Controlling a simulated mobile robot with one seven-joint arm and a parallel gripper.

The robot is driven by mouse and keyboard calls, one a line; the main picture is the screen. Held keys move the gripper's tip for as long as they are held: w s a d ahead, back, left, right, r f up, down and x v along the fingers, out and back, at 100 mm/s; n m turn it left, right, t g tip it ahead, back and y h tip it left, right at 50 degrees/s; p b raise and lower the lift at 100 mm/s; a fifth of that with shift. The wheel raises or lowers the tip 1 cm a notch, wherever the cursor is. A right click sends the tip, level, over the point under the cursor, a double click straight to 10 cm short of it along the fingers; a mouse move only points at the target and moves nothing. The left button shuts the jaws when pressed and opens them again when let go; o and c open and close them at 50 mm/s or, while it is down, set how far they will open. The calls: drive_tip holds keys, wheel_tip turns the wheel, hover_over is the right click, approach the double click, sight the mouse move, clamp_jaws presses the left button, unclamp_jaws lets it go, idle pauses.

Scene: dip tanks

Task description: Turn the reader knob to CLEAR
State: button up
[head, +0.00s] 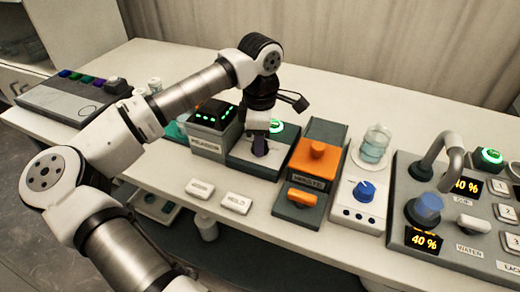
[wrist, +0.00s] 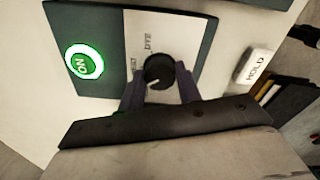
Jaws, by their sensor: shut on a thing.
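A round black knob (wrist: 159,68) with a white pointer line sits on the pale face of a grey-edged panel (wrist: 215,45) in the wrist view. The pointer aims toward the lower left of that view. My gripper (wrist: 160,85) is shut on the knob, one dark finger on each side. In the head view my gripper (head: 260,147) points down onto the same panel (head: 240,158) and hides the knob.
A lit green ON button (wrist: 83,64) is on the same panel. A HOLD block (head: 236,203) lies in front. A blue-knob unit (head: 366,190) stands farther right.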

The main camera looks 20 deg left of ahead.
drive_tip(key=n+b, duration=0.3)
drive_tip(key=n, duration=0.2)
drive_tip(key=shift+b, duration=0.35)
idle(0.4)
drive_tip(key=o, duration=1)
drive_tip(key=shift+r, duration=0.1)
wheel_tip(320, 180, up, 14)
drive_tip(key=shift+f, duration=0.25)
